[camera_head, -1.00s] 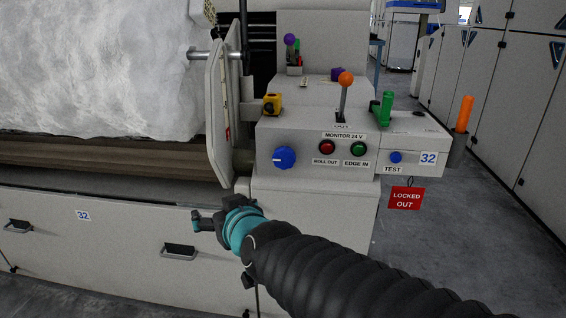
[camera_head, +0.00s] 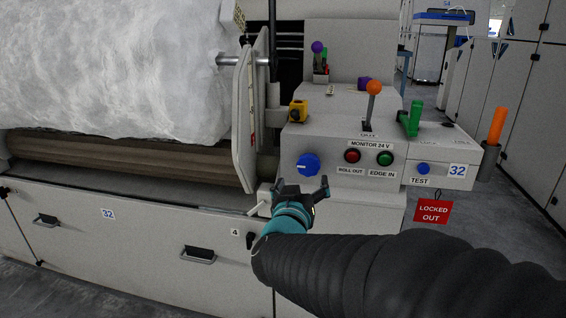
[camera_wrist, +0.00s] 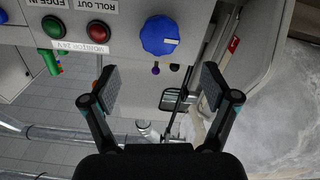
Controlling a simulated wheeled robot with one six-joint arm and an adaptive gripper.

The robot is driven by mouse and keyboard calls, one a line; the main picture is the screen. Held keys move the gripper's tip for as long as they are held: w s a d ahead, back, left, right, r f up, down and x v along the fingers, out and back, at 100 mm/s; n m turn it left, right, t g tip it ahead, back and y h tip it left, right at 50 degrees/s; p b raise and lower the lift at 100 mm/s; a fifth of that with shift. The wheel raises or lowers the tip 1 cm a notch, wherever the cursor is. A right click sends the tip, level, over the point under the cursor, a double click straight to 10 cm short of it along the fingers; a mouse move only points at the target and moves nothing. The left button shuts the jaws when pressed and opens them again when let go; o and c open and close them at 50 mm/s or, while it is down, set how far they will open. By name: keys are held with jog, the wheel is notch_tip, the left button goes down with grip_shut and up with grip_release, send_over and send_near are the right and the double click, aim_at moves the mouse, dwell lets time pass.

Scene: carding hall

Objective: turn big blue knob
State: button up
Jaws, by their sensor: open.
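The big blue knob (camera_head: 308,164) is on the front face of the grey control box, left of the red button. It has a white pointer line and also shows in the wrist view (camera_wrist: 160,36), upside down, beyond and between my fingertips. My gripper (camera_head: 300,186) is below the knob in the head view, with its fingers pointing up towards the panel. In the wrist view my gripper (camera_wrist: 160,84) is open and empty, its two fingers well apart. The knob is not between the pads; a gap shows.
A red button (camera_head: 352,156) and a green button (camera_head: 385,159) sit right of the knob. A small blue button (camera_head: 423,169) and a red locked-out sign (camera_head: 433,212) are further right.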

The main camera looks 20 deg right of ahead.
aim_at(308, 166)
jog(key=x, duration=1)
jog(key=shift+b, duration=0.3)
jog(key=shift+c, duration=0.2)
jog(key=c, duration=1.1)
